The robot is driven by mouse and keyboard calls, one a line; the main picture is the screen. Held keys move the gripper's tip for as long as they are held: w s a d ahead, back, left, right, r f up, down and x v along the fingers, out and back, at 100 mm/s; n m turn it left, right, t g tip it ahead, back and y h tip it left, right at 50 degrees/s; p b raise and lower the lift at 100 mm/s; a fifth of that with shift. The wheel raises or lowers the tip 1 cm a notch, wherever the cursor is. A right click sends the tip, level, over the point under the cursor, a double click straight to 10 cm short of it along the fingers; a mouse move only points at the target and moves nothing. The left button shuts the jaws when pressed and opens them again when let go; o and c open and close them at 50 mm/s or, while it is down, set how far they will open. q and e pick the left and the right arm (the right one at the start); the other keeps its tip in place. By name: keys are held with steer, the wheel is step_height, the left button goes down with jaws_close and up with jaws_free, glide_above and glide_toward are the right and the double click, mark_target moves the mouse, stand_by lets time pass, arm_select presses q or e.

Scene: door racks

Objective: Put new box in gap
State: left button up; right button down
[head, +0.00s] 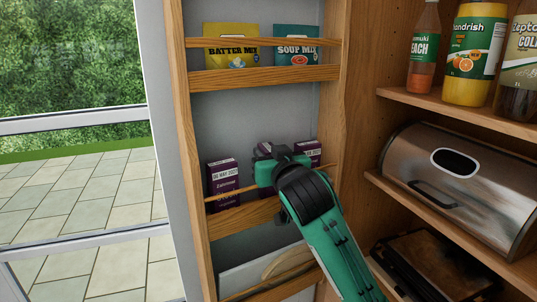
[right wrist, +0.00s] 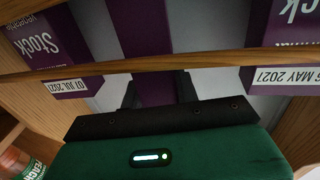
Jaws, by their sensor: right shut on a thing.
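A row of purple stock boxes stands in the middle door rack. The left box (head: 222,182) and the right box (head: 309,151) stand at either side in the head view. My right gripper (head: 270,165) is at the rack between them, shut on a purple box (head: 265,148) that is mostly hidden behind it. In the right wrist view the held box (right wrist: 145,38) is between the dark fingers (right wrist: 157,90), with a stock box on each side: one at left (right wrist: 40,45) and one at right (right wrist: 295,35). My left gripper is not in view.
A thin wooden rail (right wrist: 220,60) crosses the rack front, close to the gripper. The upper rack holds a batter mix packet (head: 231,45) and a soup mix packet (head: 296,44). Shelves at right hold bottles (head: 474,52) and a metal bread bin (head: 455,185).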

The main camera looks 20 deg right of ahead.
steer(key=shift+f+b, duration=0.3)
steer(key=shift+f, duration=0.25)
steer(key=c, duration=1)
jaws_free()
steer(key=shift+o, duration=0.2)
steer(key=s+b, duration=0.4)
steer(key=s, duration=1)
steer(key=shift+d, duration=0.2)
